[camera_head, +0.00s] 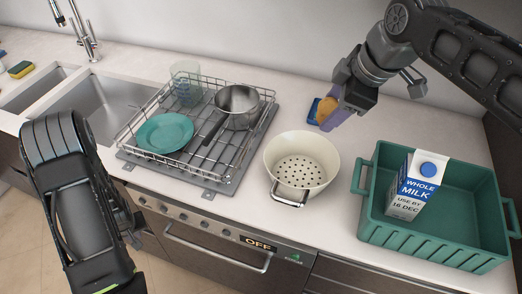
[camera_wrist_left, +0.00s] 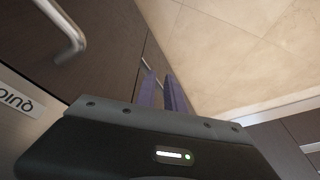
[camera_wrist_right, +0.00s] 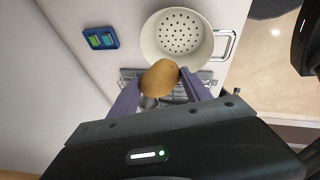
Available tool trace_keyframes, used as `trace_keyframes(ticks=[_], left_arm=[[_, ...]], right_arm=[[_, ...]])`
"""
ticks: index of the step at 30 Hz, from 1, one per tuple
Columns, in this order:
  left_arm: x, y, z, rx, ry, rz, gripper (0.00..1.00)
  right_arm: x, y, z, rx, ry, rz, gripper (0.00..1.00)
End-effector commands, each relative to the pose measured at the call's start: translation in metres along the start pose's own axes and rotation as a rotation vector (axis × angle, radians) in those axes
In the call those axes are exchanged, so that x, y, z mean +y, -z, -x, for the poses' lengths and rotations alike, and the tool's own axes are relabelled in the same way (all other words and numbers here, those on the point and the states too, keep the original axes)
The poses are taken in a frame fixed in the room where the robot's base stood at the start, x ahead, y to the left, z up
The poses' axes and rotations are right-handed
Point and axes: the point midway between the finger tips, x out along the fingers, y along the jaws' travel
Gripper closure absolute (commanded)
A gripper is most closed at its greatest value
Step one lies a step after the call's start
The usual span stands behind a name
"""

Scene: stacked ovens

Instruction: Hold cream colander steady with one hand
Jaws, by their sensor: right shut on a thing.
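The cream colander (camera_head: 301,160) stands upright on the counter, right of the dish rack, with its metal handle toward the front edge. It appears empty and also shows in the right wrist view (camera_wrist_right: 178,38). My right gripper (camera_head: 335,110) is shut on a brown potato-like item (camera_wrist_right: 161,79), above the counter behind and right of the colander, not touching it. My left gripper (camera_wrist_left: 160,92) is empty, its fingers parted by a narrow gap, pointing down past the cabinet fronts toward the floor. It is away from the colander; its fingers are mostly hidden in the head view.
A wire dish rack (camera_head: 195,150) holds a teal plate (camera_head: 164,133), a pan (camera_head: 238,105) and a clear cup. A green crate (camera_head: 440,240) with a milk carton (camera_head: 416,185) stands right of the colander. The sink is at left.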

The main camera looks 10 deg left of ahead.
Motion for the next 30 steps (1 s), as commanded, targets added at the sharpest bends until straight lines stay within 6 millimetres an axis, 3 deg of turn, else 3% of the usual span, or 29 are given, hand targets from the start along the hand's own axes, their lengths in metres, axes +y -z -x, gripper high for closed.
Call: trace_keyframes(ticks=[1,6,10,13,16,18,23,30], left_arm=[[-0.016,0.031,0.017,0.031,0.009,0.085,0.87],[-0.062,0.106,0.085,0.088,0.01,0.406,0.87],[-0.089,0.148,0.152,0.114,-0.02,0.654,0.87],[-0.088,0.17,0.214,0.106,-0.074,0.82,0.87],[-0.052,0.176,0.268,0.061,-0.141,0.888,0.87],[-0.014,0.172,0.294,0.025,-0.178,0.868,0.87],[0.08,0.15,0.335,-0.021,-0.241,0.696,0.87],[0.214,0.084,0.377,-0.017,-0.322,0.296,0.87]], right_arm=[[0.0,0.0,0.0,0.0,0.0,0.0,0.92],[0.0,0.0,0.0,0.0,0.0,0.0,0.92],[0.0,0.0,0.0,0.0,0.0,0.0,0.92],[0.0,0.0,0.0,0.0,0.0,0.0,0.92],[0.0,0.0,0.0,0.0,0.0,0.0,0.92],[0.0,0.0,0.0,0.0,0.0,0.0,0.92],[0.0,0.0,0.0,0.0,0.0,0.0,0.92],[0.0,0.0,0.0,0.0,0.0,0.0,0.92]])
